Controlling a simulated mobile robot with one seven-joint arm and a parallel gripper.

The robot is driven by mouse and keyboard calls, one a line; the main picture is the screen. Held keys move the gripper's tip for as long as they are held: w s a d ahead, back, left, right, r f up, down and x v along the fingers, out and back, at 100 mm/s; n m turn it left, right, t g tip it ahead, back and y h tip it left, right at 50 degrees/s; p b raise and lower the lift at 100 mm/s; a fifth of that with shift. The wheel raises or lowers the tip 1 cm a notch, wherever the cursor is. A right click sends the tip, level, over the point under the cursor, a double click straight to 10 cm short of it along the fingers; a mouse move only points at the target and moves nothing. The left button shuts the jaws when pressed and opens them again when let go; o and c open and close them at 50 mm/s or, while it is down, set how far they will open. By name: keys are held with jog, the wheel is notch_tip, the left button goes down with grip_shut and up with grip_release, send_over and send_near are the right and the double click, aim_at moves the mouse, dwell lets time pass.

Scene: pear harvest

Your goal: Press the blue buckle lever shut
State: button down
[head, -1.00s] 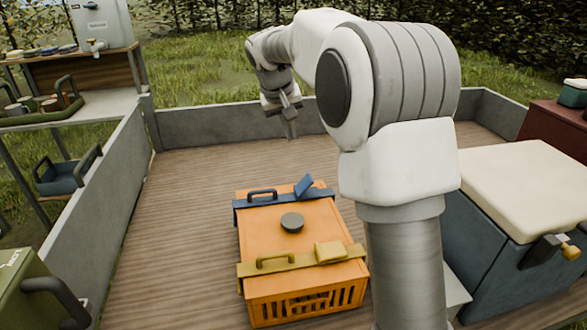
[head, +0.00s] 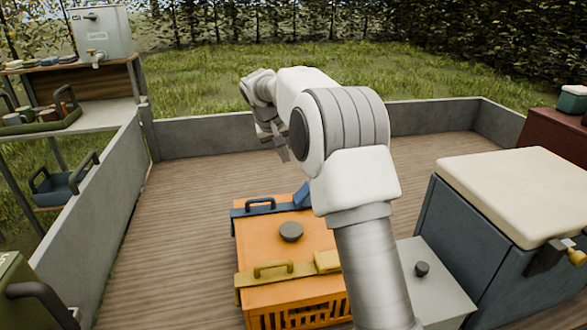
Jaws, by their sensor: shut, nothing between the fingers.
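The orange crate (head: 265,225) stands on the wooden deck, crossed by a blue strap and a yellow strap. The blue buckle lever (head: 302,195) is on the blue strap (head: 238,212) at the crate's far side. It stands tilted up from the strap, and my arm hides its right part. My gripper (head: 284,155) is shut and empty, pointing down above the deck beyond the crate. It is apart from the lever, farther back and slightly to its left in the picture.
The yellow buckle lever (head: 327,261) lies flat on the near strap. A dark round knob (head: 290,232) sits on the lid. A blue chest with a cream lid (head: 520,190) stands at right, with a grey box (head: 435,280) beside it. The deck left of the crate is clear.

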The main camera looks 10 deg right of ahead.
jog(key=b, duration=0.2)
send_near(305, 188)
notch_tip(305, 188, down, 3)
jog(key=w+a, duration=0.2)
jog(key=shift+d+f+b, duration=0.15)
jog(key=shift+d+f, duration=0.2)
jog(key=shift+d, duration=0.25)
jog(key=shift+d+f+b, duration=0.15)
jog(key=shift+d+f, duration=0.25)
jog(key=shift+d, duration=0.2)
jog(key=shift+d+f, duration=0.45)
jog(key=shift+d, duration=0.15)
